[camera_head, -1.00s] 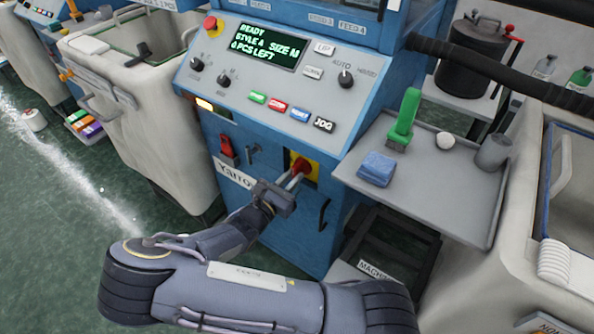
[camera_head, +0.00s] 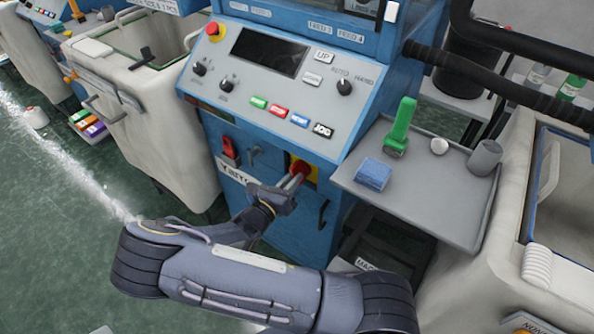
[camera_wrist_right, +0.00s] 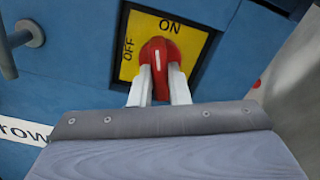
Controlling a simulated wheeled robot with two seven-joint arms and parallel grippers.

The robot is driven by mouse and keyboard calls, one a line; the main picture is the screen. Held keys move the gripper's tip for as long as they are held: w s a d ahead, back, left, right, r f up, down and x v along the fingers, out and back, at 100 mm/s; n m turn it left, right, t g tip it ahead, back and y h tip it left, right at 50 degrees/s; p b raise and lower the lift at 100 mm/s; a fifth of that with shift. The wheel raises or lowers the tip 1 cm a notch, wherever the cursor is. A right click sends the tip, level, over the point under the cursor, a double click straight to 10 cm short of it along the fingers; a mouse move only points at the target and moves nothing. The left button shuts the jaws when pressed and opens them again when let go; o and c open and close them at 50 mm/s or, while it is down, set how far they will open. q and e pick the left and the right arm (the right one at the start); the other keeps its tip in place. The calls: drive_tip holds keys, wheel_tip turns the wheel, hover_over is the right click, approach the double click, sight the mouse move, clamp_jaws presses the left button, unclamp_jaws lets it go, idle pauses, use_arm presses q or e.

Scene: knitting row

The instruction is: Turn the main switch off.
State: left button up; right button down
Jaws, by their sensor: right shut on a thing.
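The main switch is a red rotary knob (camera_head: 301,169) on a yellow plate (camera_wrist_right: 197,42), low on the front of the blue machine. In the right wrist view the red knob (camera_wrist_right: 162,52) sits with ON printed above it and OFF at its left. A white mark shows on the knob; I cannot tell for sure which word it points to. My right gripper (camera_head: 292,181) is shut on the knob, with one pale finger on each side in the right wrist view (camera_wrist_right: 161,88). The machine's display (camera_head: 269,52) is dark. My left gripper is not in view.
A red lever switch (camera_head: 229,150) and a grey handle (camera_head: 254,156) are left of the knob. A grey side shelf (camera_head: 440,200) at the right carries a green brush (camera_head: 400,127), a folded blue cloth (camera_head: 373,174) and a grey cup (camera_head: 485,157). A pale bin (camera_head: 165,130) stands at the left.

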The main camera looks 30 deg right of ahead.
idle(0.4)
drive_tip(key=shift+r+n+p, duration=0.1)
drive_tip(key=shift+n+p, duration=1.15)
drive_tip(key=shift+n, duration=0.35)
drive_tip(key=shift+n+p, duration=0.35)
drive_tip(key=shift+n, duration=0.35)
